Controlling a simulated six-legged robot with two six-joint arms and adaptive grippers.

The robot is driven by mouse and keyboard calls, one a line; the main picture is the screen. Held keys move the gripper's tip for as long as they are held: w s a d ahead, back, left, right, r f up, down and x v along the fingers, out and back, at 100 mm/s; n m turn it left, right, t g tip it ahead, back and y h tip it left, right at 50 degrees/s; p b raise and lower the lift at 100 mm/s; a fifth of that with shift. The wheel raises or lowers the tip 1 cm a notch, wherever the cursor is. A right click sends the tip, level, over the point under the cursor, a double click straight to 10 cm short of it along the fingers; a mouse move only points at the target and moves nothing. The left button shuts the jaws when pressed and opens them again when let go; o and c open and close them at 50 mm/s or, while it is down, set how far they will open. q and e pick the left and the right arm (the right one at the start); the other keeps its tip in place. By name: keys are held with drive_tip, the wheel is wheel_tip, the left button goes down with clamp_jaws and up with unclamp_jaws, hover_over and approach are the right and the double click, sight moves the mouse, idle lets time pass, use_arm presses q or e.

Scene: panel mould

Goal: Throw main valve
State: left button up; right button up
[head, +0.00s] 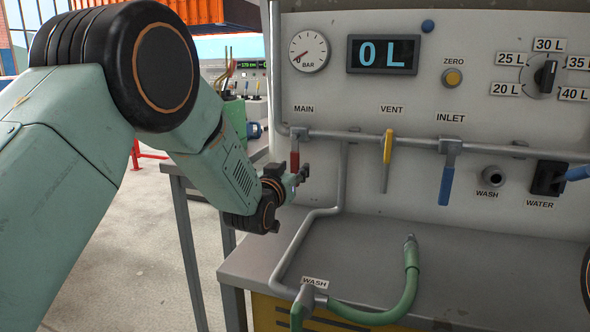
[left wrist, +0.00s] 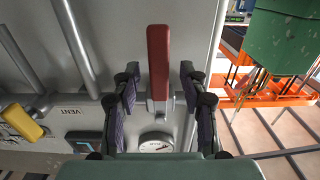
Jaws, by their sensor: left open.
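The main valve has a red handle (head: 294,162) that hangs down from the pipe under the MAIN label. My left gripper (head: 302,176) is just below and beside it in the head view. In the left wrist view the red handle (left wrist: 158,62) lies between the two open fingers of my left gripper (left wrist: 159,80). A gap shows on both sides of the handle, so neither finger appears to touch it. My left arm hides part of the bench edge. My right gripper is not in view.
To the right hang the yellow vent handle (head: 387,160) and the blue inlet handle (head: 447,186). The pressure gauge (head: 309,51) is above; the display (head: 383,54) reads 0 L. A green wash hose (head: 410,285) lies on the bench. A grey pipe (head: 303,232) runs near my gripper.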

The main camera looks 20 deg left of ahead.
use_arm(q)
drive_tip(key=shift+w+d+r, duration=0.15)
drive_tip(key=shift+w+d, duration=0.15)
drive_tip(key=shift+w, duration=0.3)
drive_tip(key=shift+w+a, duration=0.3)
drive_tip(key=shift+w, duration=0.25)
drive_tip(key=shift+s+d, duration=0.1)
drive_tip(key=shift+d, duration=0.1)
drive_tip(key=shift+c, duration=0.6)
drive_tip(key=shift+a, duration=0.15)
drive_tip(key=c, duration=0.3)
clamp_jaws()
